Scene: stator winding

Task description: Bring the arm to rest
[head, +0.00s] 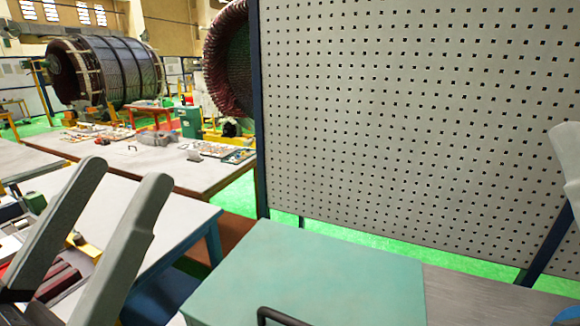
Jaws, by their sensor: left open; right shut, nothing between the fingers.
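My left gripper (125,175) is at the lower left of the head view. Its two grey fingers point up and to the right, spread apart with nothing between them. It shows in front of a white-topped table. At the right edge, only a grey part of my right gripper (567,155) shows, in front of the perforated panel. It is shut and no object shows with it. The rest of it is cut off by the frame.
A perforated grey panel (420,120) on dark blue posts fills the right. A teal box (310,270) with a dark handle stands in front. A white-topped table (170,215) is at left. Large wound stators (105,72) stand far back.

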